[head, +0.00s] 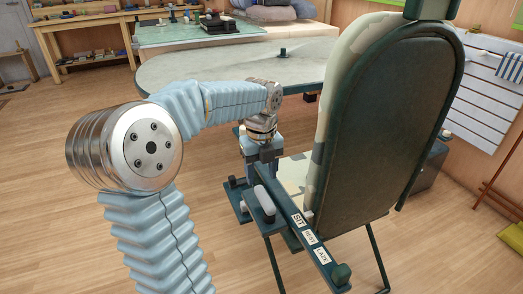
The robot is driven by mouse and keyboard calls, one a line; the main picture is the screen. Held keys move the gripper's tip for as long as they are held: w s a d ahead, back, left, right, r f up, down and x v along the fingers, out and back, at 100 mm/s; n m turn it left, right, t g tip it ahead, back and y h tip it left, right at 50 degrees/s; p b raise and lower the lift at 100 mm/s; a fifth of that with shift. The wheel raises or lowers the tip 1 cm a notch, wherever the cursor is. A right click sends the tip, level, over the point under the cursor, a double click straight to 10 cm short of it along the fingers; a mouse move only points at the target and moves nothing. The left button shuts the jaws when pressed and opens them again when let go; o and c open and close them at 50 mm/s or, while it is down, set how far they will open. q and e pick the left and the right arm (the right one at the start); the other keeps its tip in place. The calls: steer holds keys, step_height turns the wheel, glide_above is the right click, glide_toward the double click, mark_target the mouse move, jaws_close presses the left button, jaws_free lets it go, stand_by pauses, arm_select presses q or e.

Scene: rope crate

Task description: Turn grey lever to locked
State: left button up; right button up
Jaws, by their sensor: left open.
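A grey lever (265,200), a short rounded light-grey bar, sits on the dark green side rail of a chair (385,130) in the head view. My left gripper (262,172) is open, pointing down just behind and above the lever. I cannot tell whether its fingers touch the lever. White labels (308,236) run along the rail; one reads SIT and the one nearest me seems to read LAZE. I see no readable mark for locked. My right gripper is out of view.
A grey-topped oval table (210,66) stands behind the chair. A green-topped workbench (190,32) is farther back. The chair's tall padded back rises right of my left gripper. A dark green knob (341,273) ends the rail. Wooden floor is clear at the left.

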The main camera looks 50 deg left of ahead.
mark_target(262, 190)
arm_select(q)
step_height(262, 190, up, 9)
steer(key=shift+f+p, duration=0.2)
steer(key=shift+p, duration=0.15)
stand_by(0.3)
